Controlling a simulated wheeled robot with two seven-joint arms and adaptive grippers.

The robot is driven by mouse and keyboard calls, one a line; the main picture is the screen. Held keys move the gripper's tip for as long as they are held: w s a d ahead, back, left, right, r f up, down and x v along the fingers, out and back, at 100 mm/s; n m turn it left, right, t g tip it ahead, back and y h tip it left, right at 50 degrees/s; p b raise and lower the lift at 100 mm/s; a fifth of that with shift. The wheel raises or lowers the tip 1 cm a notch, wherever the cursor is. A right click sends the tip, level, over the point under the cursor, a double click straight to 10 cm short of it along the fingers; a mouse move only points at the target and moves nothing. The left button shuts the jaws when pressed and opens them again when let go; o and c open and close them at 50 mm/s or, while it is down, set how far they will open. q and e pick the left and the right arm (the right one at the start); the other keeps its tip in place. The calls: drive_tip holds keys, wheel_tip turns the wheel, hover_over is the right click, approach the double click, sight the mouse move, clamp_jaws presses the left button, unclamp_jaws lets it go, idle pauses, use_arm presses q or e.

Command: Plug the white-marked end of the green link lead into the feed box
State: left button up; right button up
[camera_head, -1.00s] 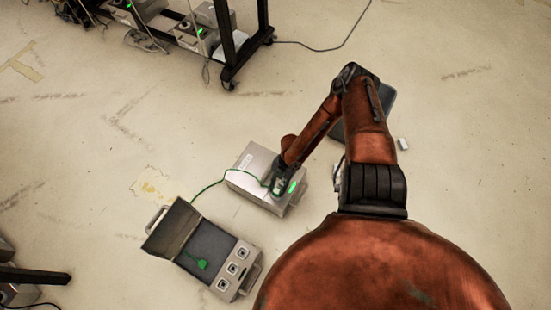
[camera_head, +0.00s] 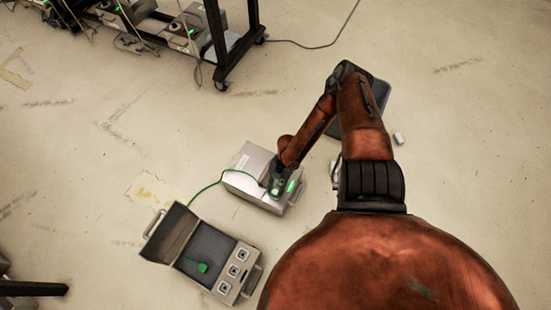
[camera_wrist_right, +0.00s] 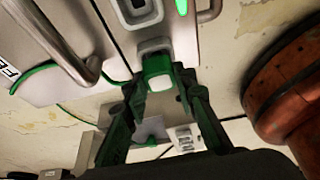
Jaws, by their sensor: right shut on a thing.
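The feed box (camera_head: 254,163) is a grey metal box on the floor with a lit green strip. Part of its label shows in the wrist view (camera_wrist_right: 10,72). My right gripper (camera_head: 277,189) is at its green-lit end. In the wrist view my right gripper (camera_wrist_right: 160,88) is shut on the green plug (camera_wrist_right: 158,66) with a white mark, up against a pale square socket surround on the box. I cannot tell how deep the plug sits. The green link lead (camera_head: 207,187) runs left to an open case, where its other green end (camera_head: 202,267) lies. My left gripper is out of view.
A dark flat object (camera_head: 375,97) and a small white block (camera_head: 398,138) lie beyond my arm. A wheeled black rack (camera_head: 222,62) stands at the back.

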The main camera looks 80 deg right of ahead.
drive_tip(key=shift+f+b, duration=0.3)
drive_tip(key=shift+f, duration=0.05)
drive_tip(key=o, duration=1.2)
drive_tip(key=shift+o, duration=0.2)
drive_tip(key=shift+r, duration=0.1)
drive_tip(key=v, duration=1.1)
drive_tip(key=shift+d+r, duration=0.25)
drive_tip(key=shift+r, duration=0.1)
drive_tip(key=shift+s, duration=0.1)
